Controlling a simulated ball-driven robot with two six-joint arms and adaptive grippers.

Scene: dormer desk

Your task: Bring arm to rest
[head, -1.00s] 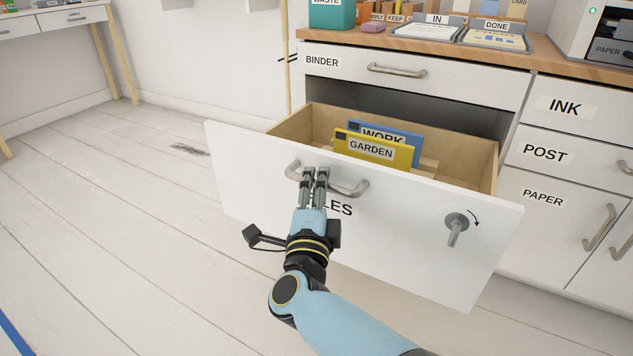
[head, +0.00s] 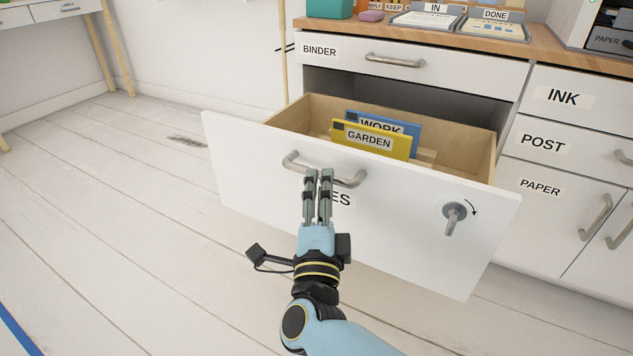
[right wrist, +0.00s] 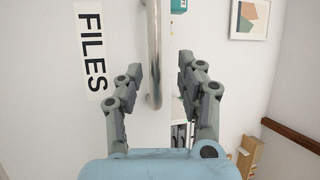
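The white FILES drawer (head: 260,187) is pulled open, and its label is partly hidden behind my fingers in the head view. Its bar handle (head: 346,182) also shows in the right wrist view (right wrist: 154,50). My right gripper (head: 318,172) is in front of the handle. In the right wrist view its two fingers (right wrist: 160,65) stand apart, one on each side of the bar in the picture, and do not appear to press on it. Nothing is held. My left gripper is in neither view.
A yellow GARDEN folder (head: 375,143) and a blue WORK folder (head: 414,130) stand in the drawer. A grey key-like knob (head: 453,217) is on its front. The closed BINDER drawer (head: 440,78) is above. The wooden floor (head: 110,220) at left is clear.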

